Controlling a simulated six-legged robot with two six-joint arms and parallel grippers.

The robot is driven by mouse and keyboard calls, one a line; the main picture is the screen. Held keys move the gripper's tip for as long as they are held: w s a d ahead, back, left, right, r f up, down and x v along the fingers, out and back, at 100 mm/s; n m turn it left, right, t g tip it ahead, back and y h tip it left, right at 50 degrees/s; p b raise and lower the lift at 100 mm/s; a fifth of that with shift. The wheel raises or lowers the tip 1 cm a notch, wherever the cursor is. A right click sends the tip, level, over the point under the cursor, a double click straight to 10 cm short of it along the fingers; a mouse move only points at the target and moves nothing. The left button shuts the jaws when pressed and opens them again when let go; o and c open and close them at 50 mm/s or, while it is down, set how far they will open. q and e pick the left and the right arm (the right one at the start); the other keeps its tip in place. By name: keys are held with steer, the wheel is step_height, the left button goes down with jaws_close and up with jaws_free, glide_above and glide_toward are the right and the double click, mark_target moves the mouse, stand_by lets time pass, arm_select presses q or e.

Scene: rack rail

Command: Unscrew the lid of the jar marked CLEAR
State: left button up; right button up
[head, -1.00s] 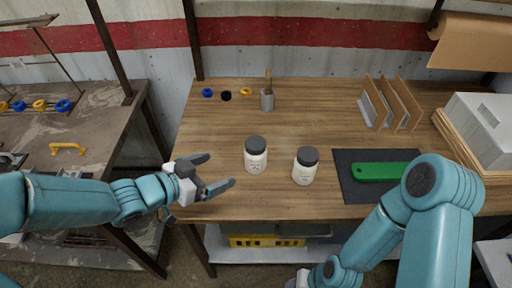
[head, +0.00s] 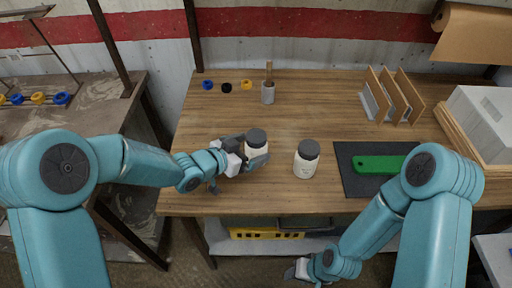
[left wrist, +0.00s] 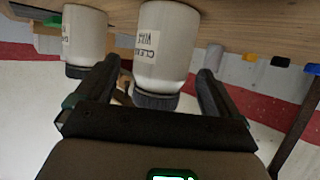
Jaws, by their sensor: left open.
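The jar marked CLEAR (left wrist: 172,38) is white with a dark grey ribbed lid (left wrist: 157,100); it appears upside down in the left wrist view, its label partly readable. In the head view it is the left jar (head: 257,150), upright on the wooden bench, lid on (head: 256,136). My left gripper (head: 250,149) is open, with its fingers on either side of this jar; in the left wrist view a gap shows at the right finger. My right gripper (head: 299,270) hangs low in front of the bench; its jaws are too small to judge.
A second white jar (head: 305,167) with a grey lid stands just right of the first. A dark mat (head: 348,183) with a green tool (head: 378,168) lies further right. A grey cup (head: 268,93) and small coloured rings stand behind. The bench between is clear.

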arm_select(q)
steer(key=shift+x, duration=1.55)
steer(key=c, duration=1.3)
steer(key=shift+a+r, duration=0.1)
steer(key=shift+r, duration=0.65)
step_height(320, 180, up, 9)
steer(key=shift+f+p, duration=0.1)
steer(key=shift+p, duration=0.85)
step_height(320, 180, up, 10)
steer(key=p, duration=0.4)
glide_above(249, 148)
steer(key=w+d, duration=0.2)
